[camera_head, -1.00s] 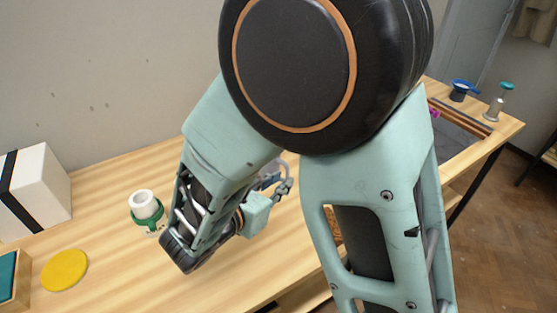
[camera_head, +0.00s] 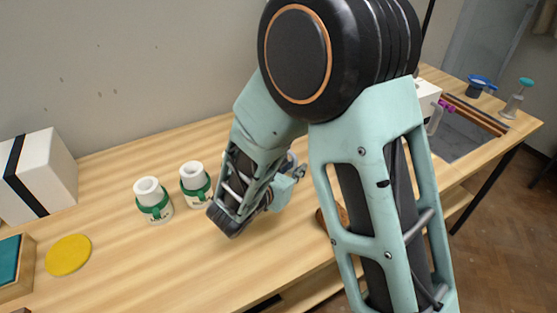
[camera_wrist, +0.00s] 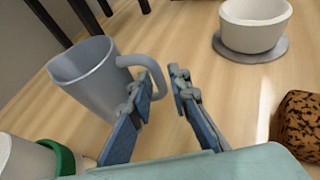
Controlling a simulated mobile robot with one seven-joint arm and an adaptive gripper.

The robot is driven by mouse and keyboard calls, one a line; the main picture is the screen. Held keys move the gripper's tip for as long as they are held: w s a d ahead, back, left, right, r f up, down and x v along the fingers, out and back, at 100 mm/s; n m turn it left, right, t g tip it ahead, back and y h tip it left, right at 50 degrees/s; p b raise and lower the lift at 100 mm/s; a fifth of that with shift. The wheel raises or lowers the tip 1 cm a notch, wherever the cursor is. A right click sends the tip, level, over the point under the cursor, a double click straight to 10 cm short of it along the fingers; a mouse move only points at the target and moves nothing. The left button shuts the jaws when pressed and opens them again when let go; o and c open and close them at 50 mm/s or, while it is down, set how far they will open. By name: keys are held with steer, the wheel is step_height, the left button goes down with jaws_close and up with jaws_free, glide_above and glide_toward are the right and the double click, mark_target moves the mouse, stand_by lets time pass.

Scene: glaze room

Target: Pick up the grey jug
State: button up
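The grey jug (camera_wrist: 90,78) stands upright at the left of the wrist view, its handle (camera_wrist: 150,68) turned right towards my gripper. My gripper (camera_wrist: 158,92) is open and empty. Its left finger is close beside the jug's handle and overlaps its lower end in the picture; I cannot tell whether they touch. The right finger is to the right of the handle. In the head view my arm largely hides the jug, and my gripper (camera_head: 284,188) is low over the table.
A white bowl (camera_wrist: 255,28) on a grey disc and a brown speckled block (camera_wrist: 298,125) are to the right of my gripper. Two white jars with green bands (camera_head: 153,200) (camera_head: 195,184) stand left of my arm. A yellow disc (camera_head: 68,255) and white box (camera_head: 45,175) are further left. A sink (camera_head: 462,130) is at the right.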

steer(key=shift+w+d+f, duration=0.15)
steer(key=shift+w, duration=0.1)
steer(key=shift+c, duration=0.5)
jaws_close()
